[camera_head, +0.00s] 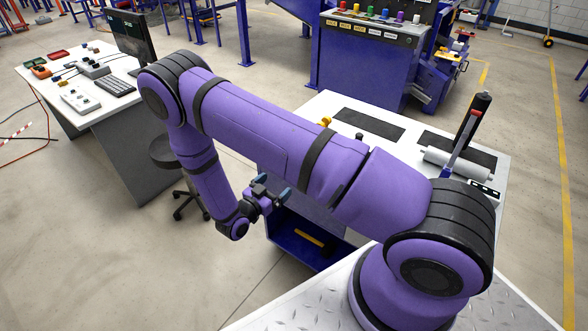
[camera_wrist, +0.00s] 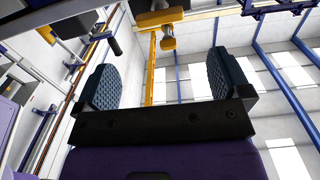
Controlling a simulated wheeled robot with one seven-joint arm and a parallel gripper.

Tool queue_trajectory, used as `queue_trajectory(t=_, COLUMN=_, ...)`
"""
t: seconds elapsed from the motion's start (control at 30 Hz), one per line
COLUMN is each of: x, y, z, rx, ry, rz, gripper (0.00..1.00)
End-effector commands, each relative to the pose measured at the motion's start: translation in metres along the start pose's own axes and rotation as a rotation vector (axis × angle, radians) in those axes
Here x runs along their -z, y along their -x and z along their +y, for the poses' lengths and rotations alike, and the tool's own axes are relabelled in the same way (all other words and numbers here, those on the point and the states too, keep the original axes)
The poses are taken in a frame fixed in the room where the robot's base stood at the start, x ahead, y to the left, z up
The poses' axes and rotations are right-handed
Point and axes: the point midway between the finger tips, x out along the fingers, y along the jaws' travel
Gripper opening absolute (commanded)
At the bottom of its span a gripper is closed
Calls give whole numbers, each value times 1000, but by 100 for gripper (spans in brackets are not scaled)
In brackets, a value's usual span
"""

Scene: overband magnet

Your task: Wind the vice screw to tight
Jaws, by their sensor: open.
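My gripper (camera_head: 272,188) is beside the near left edge of the white-topped bench (camera_head: 332,103), with its two fingers apart and nothing between them. In the wrist view my gripper (camera_wrist: 164,80) shows two dark ribbed pads, and that camera looks up toward the roof. A small yellow part (camera_head: 325,121) shows above my arm at the bench edge. A yellow fitting with a round knob (camera_wrist: 167,44) appears beyond the pads in the wrist view; I cannot tell if it is the same part. I cannot clearly make out the vice or its screw; my arm hides much of the bench.
Dark mats (camera_head: 368,123) and a pale roller (camera_head: 458,163) lie on the bench. A blue shelf below holds a yellow item (camera_head: 310,238). A desk (camera_head: 128,105) with a monitor and a stool (camera_head: 165,152) stand left. Open floor lies at the lower left.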

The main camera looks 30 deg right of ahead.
Motion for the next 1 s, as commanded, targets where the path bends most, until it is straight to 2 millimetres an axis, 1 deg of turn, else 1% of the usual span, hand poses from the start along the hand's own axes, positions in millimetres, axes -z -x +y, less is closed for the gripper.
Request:
queue_trajectory(t=0.03, x=-3, y=-1, z=1, rx=6, ry=15, rz=3, gripper=96)
queue_trajectory(t=0.17, x=-4, y=-10, z=0, rx=10, ry=27, rz=4, gripper=96)
queue_trajectory(t=0.27, x=-4, y=-24, z=1, rx=7, ry=25, rz=4, gripper=96)
queue_trajectory(t=0.5, x=-3, y=-67, z=0, rx=6, ry=22, rz=4, gripper=96)
queue_trajectory(t=0.7, x=-3, y=-94, z=0, rx=7, ry=21, rz=3, gripper=96)
queue_trajectory(t=0.83, x=-3, y=-104, z=0, rx=8, ry=21, rz=3, gripper=96)
queue_trajectory(t=1.0, x=-3, y=-108, z=-1, rx=9, ry=21, rz=3, gripper=96)
